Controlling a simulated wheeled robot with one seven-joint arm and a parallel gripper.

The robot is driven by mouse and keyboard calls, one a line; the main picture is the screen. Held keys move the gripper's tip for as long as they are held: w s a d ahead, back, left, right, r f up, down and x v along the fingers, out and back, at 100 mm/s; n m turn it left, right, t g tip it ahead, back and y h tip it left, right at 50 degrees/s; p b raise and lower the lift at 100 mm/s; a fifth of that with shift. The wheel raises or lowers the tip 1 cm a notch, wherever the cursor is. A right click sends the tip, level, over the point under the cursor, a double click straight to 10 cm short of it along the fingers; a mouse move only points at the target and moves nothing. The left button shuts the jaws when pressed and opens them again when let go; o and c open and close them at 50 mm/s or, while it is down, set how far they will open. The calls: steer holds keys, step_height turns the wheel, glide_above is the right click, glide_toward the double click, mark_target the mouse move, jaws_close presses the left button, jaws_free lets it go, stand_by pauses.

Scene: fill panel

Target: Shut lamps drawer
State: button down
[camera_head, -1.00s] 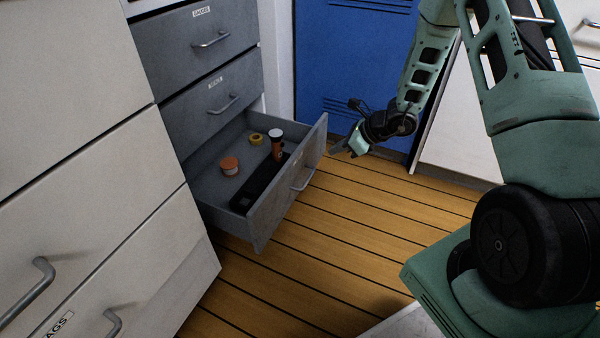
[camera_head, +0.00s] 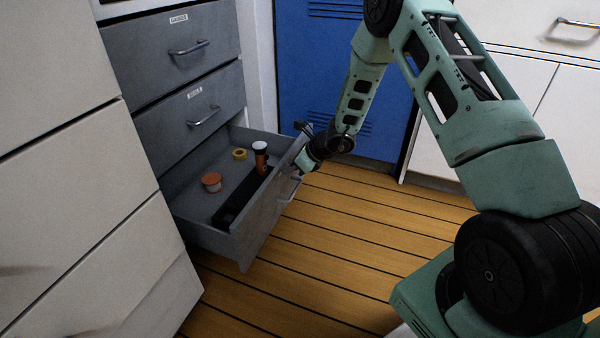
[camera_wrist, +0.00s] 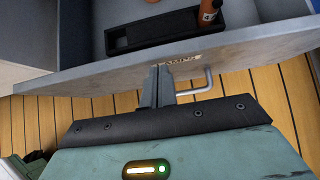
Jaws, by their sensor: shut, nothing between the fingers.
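The lamps drawer (camera_head: 262,222) is the open bottom drawer of the grey cabinet, pulled well out. Its front also shows in the wrist view (camera_wrist: 110,78), with a partly hidden label (camera_wrist: 181,62) and a metal bar handle (camera_wrist: 204,86). It holds an orange tub (camera_head: 211,182), a yellow ring (camera_head: 239,154), an orange cylinder with a white top (camera_head: 260,157) and a long black tray (camera_head: 241,200). My gripper (camera_head: 297,172) is at the drawer front near the handle. In the wrist view its fingers (camera_wrist: 158,72) are together, empty, against or very close to the front beside the handle.
Two grey drawers above, gauges (camera_head: 180,50) and another (camera_head: 195,112), are shut. White cabinet fronts (camera_head: 60,210) stand at the left. A blue locker (camera_head: 340,70) stands behind. The wooden floor (camera_head: 340,240) in front of the drawer is clear.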

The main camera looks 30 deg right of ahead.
steer(key=shift+w+a, duration=0.2)
stand_by(0.3)
